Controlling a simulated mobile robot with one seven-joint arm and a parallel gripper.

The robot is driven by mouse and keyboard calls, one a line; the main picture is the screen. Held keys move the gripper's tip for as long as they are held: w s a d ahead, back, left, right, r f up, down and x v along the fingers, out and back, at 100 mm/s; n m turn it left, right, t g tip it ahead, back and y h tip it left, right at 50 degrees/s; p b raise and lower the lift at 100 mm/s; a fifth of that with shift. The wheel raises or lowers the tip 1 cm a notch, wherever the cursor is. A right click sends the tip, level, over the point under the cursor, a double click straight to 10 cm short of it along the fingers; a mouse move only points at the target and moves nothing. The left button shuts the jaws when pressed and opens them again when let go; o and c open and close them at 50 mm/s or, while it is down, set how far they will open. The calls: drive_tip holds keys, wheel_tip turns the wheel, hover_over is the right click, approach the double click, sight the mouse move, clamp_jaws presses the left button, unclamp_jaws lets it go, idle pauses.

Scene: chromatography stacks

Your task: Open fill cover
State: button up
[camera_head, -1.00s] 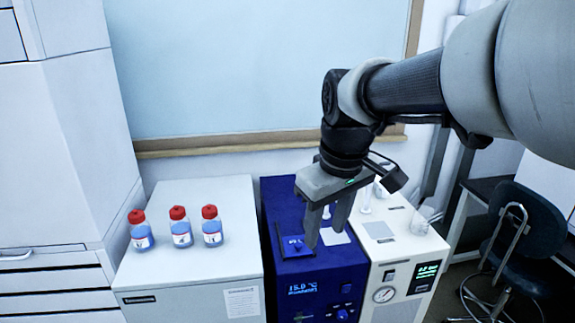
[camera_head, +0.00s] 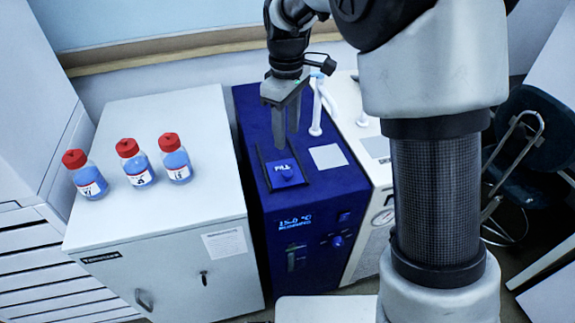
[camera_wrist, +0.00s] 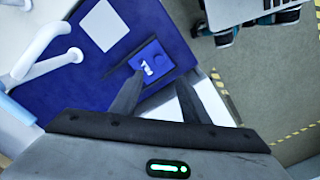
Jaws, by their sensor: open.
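The fill cover (camera_head: 284,173) is a small blue plate lettered "FILL" with a round knob, lying flat on top of the dark blue chiller unit (camera_head: 262,123). Dark rails run along its sides. My gripper (camera_head: 287,138) is open and empty, pointing down above the unit, just behind the cover in the head view. In the wrist view my gripper (camera_wrist: 158,78) has its fingers spread. I cannot tell the exact height of the fingertips above the cover.
Several red-capped bottles (camera_head: 135,168) of blue liquid stand on the white cabinet (camera_head: 205,125) at left. White tubing (camera_head: 316,115) rises behind the cover, and shows in the wrist view (camera_wrist: 40,55). A white instrument (camera_head: 365,140) adjoins at right.

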sight(287, 172)
wheel_tip(287, 172, down, 13)
drive_tip(key=shift+f+b, duration=0.1)
drive_tip(key=shift+b, duration=0.55)
clamp_jaws()
drive_tip(key=shift+w, duration=0.15)
